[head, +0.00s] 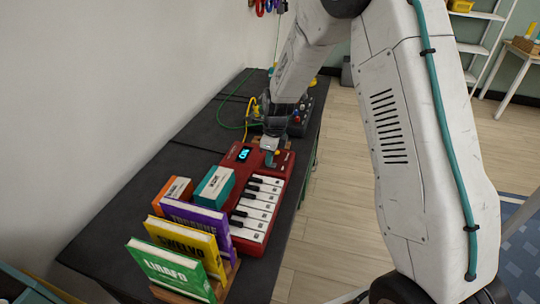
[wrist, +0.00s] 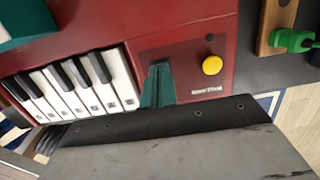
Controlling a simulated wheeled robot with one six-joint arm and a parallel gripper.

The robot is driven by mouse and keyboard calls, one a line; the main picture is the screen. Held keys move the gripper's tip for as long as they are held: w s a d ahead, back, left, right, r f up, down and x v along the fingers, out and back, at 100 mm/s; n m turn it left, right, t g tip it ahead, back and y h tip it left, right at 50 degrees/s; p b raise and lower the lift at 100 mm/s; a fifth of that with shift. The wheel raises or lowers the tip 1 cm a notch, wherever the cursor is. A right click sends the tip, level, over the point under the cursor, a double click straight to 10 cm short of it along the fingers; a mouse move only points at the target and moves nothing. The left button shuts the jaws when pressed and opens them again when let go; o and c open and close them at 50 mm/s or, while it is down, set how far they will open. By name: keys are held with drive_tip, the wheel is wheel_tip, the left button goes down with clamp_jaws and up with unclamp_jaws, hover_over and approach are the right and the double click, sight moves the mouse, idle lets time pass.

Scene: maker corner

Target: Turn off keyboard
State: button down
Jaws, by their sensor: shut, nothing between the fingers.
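The red keyboard (head: 228,172) lies on the dark bench top, with white and black keys (head: 255,207) and a small display (head: 243,154) lit in cyan; it seems to read "ON". In the wrist view the keyboard's red panel (wrist: 190,38) fills the upper part. A round yellow button (wrist: 212,65) sits on that panel, right of the keys. My gripper (wrist: 158,72) has teal fingers that are shut and empty, over the panel between the keys and the button. The fingertips appear apart from the button. In the head view my gripper (head: 269,158) is over the keyboard's far end.
Upright books, green (head: 170,270), yellow (head: 187,245) and purple (head: 196,216), stand near the keyboard's near end. A dark device with knobs (head: 299,119) and cables lies beyond. The wall borders the bench's left.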

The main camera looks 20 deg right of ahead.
drive_tip(key=shift+a+f, duration=0.1)
drive_tip(key=shift+f, duration=0.2)
drive_tip(key=shift+s, duration=0.15)
drive_tip(key=shift+s+f, duration=0.1)
drive_tip(key=shift+s+d, duration=0.4)
drive_tip(key=shift+d, duration=0.35)
wheel_tip(320, 180, up, 14)
drive_tip(key=d, duration=0.1)
drive_tip(key=shift+s+d+r, duration=0.15)
drive_tip(key=shift+s+r, duration=0.05)
drive_tip(key=shift+s, duration=0.1)
